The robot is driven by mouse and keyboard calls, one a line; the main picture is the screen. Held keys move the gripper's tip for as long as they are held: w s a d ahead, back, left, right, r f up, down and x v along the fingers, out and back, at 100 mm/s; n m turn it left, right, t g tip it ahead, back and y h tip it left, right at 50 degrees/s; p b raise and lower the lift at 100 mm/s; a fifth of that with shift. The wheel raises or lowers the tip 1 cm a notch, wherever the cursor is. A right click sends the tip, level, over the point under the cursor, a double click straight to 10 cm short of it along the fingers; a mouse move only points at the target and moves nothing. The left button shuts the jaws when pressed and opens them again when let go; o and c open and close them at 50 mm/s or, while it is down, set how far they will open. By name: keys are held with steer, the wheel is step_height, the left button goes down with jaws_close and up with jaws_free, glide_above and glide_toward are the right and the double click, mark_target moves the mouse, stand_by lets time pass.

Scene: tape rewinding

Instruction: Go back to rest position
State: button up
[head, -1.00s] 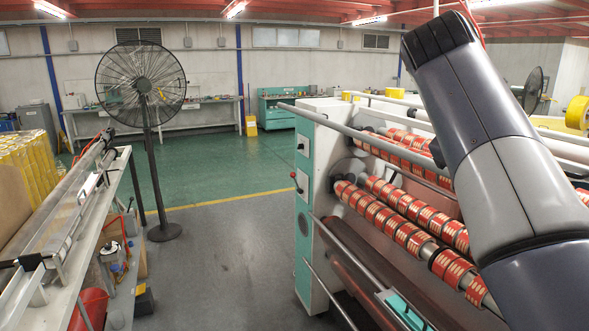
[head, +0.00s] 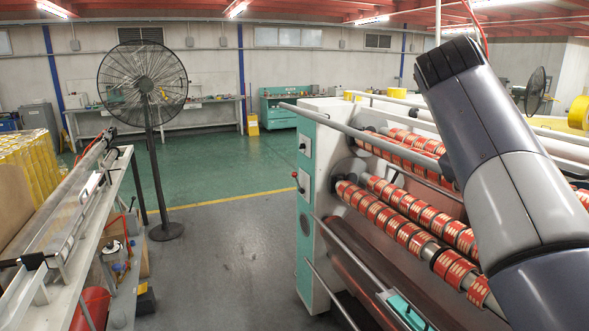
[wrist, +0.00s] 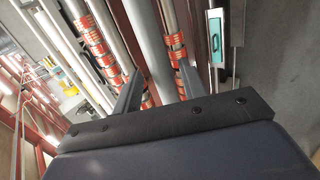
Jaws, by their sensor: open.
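My gripper (wrist: 158,92) shows in the wrist view with its two grey fingers spread apart. It is open and nothing is between the fingers. Beyond them are the rewinding machine's bars and red tape rolls, also seen in the head view as rows of red rolls (head: 388,219) on the rewinding machine (head: 309,170). In the head view my arm stands raised on the right, in front of part of the machine. My gripper does not show in the head view.
A tall black fan (head: 142,88) stands left of centre. A workbench (head: 75,235) with a long metal rail lies at the left. Yellow rolls (head: 579,113) are at the far right. The grey floor (head: 225,255) between workbench and machine is clear.

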steer(key=v, duration=0.9)
steer(key=x, duration=1)
steer(key=shift+d+f, duration=0.1)
steer(key=shift+d, duration=0.05)
steer(key=shift+f, duration=0.35)
steer(key=shift+a+f, duration=0.25)
steer(key=shift+f, duration=0.05)
steer(key=shift+f+h, duration=0.15)
steer(key=shift+h, duration=0.15)
